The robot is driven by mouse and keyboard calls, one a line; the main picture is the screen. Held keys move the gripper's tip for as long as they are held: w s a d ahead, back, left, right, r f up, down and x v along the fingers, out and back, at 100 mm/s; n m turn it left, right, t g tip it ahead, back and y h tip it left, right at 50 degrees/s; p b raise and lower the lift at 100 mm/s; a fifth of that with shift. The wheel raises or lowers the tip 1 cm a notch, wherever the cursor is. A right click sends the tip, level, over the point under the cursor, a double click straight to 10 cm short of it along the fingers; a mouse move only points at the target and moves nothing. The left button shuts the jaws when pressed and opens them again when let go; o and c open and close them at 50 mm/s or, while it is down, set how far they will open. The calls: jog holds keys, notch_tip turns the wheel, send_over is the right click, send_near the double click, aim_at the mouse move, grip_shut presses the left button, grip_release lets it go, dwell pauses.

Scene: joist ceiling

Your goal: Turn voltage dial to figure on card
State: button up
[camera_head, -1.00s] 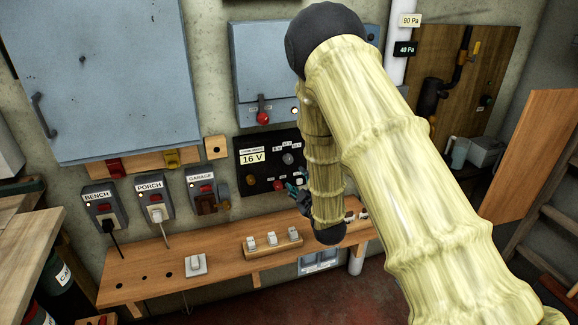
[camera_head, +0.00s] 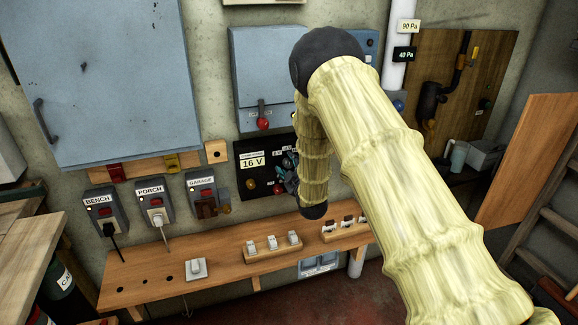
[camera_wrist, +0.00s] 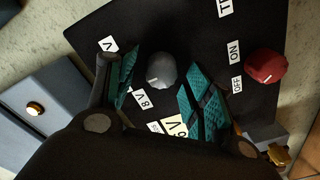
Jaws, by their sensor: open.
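The card reading 16 V (camera_head: 253,162) is on the black panel (camera_head: 246,178) on the wall. In the wrist view the grey voltage dial (camera_wrist: 161,70) stands on that panel, with small labels around it; one reads 8 V (camera_wrist: 141,98). My gripper (camera_wrist: 158,82) is open, its teal-padded fingers on either side of the dial, with a visible gap to each side. In the head view my gripper (camera_head: 289,172) is at the panel's right part, and my arm hides much of the panel there. A card with a 6 and V shows partly below the dial in the wrist view.
A red knob (camera_wrist: 266,66) with ON and OFF labels is right of the dial. A blue-grey box (camera_head: 262,80) with a red-knobbed lever is above the panel. BENCH, PORCH and GARAGE switches are to the left. A wooden shelf (camera_head: 225,257) with white switches runs below.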

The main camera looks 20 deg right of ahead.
jog(key=shift+w, duration=0.1)
jog(key=c, duration=1)
jog(key=shift+m, duration=0.3)
jog(key=m+b, duration=0.1)
jog(key=m, duration=0.1)
jog(key=shift+d+m, duration=0.1)
jog(key=shift+m, duration=0.2)
jog(key=shift+d+m+b, duration=0.1)
jog(key=shift+m+b, duration=0.7)
jog(key=shift+m, duration=1.5)
jog(key=o, duration=1)
jog(key=shift+r, duration=0.1)
